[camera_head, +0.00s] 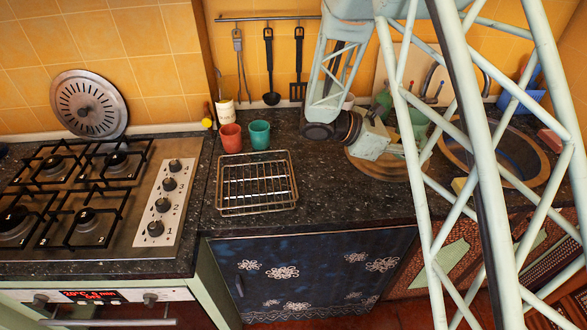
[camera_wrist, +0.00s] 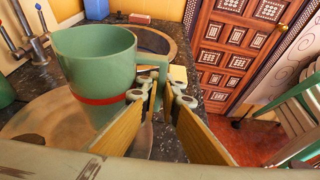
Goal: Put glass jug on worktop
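The green jug with a red band (camera_wrist: 98,78) fills the left of the wrist view, its open rim facing up. Its handle (camera_wrist: 152,62) points toward my gripper (camera_wrist: 160,92), whose two fingertips are close to either side of the handle. I cannot tell whether they press on it. In the head view my gripper (camera_head: 370,138) is over the round wooden board, with the green jug (camera_head: 416,122) just beyond, partly hidden by my arm's frame. The dark speckled worktop (camera_head: 325,185) runs between the hob and the sink.
The wire rack (camera_head: 257,183), red cup (camera_head: 231,138) and green cup (camera_head: 259,135) stand left of my gripper. The round wooden board (camera_head: 375,170) lies below it. The sink (camera_head: 490,155) is to the right. Bare worktop shows between rack and board.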

